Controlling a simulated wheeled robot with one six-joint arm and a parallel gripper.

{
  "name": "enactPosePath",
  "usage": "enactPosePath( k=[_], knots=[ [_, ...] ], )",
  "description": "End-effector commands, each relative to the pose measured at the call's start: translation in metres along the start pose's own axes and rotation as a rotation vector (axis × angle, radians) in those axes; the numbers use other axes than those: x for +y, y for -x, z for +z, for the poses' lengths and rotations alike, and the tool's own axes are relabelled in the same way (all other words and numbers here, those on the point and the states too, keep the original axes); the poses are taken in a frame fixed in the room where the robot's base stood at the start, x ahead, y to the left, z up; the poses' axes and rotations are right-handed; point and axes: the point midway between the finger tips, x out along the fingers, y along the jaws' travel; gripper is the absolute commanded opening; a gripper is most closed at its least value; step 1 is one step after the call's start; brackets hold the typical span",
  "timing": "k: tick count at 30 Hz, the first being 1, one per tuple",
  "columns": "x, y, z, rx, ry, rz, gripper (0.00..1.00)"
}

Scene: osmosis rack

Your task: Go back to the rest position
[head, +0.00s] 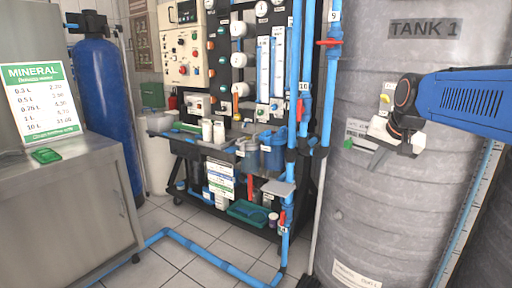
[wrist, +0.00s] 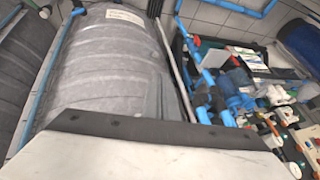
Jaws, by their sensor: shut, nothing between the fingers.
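My gripper (head: 377,152) hangs at the end of my blue arm at the right of the head view, in front of the grey tank marked TANK 1 (head: 335,205). Its fingers are shut and hold nothing. In the wrist view a pale, dark-edged part of my gripper (wrist: 150,155) fills the bottom. The same view shows a ribbed grey tank (wrist: 105,65) at the left and the rack with blue pipes at the right. Whether the gripper touches the tank cannot be told.
The osmosis rack (head: 255,180) stands in the middle with gauges, valves and bottles. A blue cylinder (head: 103,110) stands behind a metal cabinet (head: 70,215) with a price sign (head: 42,100). A blue pipe (head: 205,258) runs across the tiled floor (head: 165,270). Open floor lies between cabinet and rack.

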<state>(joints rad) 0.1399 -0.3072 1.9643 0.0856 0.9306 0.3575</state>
Motion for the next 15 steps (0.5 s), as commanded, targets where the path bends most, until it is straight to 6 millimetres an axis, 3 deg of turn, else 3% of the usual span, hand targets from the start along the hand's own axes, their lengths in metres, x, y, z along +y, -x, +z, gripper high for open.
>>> enactPosePath(
  k=[3, 15],
  knots=[
    [0.014, 0.006, 0.053, -0.021, 0.084, 0.006, 0.0],
    [0.076, 0.002, 0.22, -0.099, 0.368, 0.026, 0.0]
  ],
)
